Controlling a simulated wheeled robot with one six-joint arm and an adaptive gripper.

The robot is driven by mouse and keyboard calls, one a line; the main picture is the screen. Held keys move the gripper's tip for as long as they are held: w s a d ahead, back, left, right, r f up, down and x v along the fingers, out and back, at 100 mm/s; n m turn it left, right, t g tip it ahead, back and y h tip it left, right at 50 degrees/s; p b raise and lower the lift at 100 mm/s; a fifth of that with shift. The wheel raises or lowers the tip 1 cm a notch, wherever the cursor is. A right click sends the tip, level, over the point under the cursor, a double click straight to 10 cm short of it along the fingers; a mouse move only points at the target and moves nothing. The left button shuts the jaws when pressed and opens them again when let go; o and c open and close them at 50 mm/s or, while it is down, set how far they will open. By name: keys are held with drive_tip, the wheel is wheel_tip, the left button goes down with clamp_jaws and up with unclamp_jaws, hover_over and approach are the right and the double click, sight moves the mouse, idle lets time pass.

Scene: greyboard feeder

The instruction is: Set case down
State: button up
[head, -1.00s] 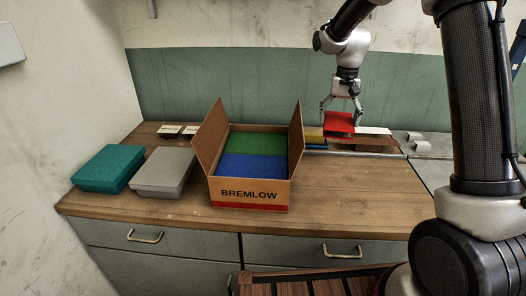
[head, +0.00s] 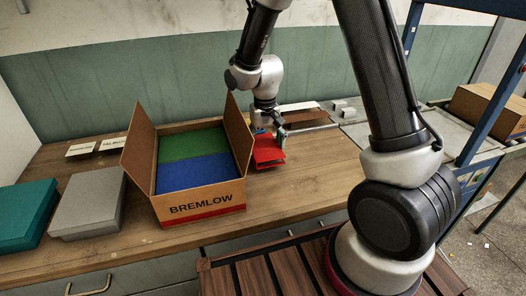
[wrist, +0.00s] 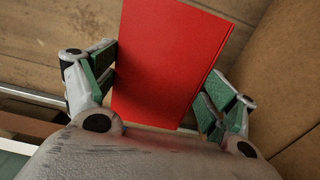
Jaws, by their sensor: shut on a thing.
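My gripper (head: 270,131) is shut on a red case (head: 268,151), just right of the cardboard box. In the wrist view the red case (wrist: 170,60) lies between the two green-padded fingers (wrist: 158,92). Its broad red face and a long edge show. I cannot tell whether its lower edge touches the wooden worktop (head: 310,170). The open box (head: 200,209) marked BREMLOW holds a green case (head: 192,145) and a blue case (head: 195,173) side by side. Its right flap stands up close to the gripper.
A grey box (head: 88,203) and a teal box (head: 25,214) lie left of the carton. Small label cards (head: 82,149) lie behind them. A metal rail (head: 310,129) and a white strip (head: 298,107) are behind the gripper. The worktop right of the red case is clear.

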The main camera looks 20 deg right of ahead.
sight(265, 147)
drive_tip(key=shift+f, duration=1.45)
drive_tip(key=shift+f, duration=0.1)
drive_tip(key=o, duration=0.9)
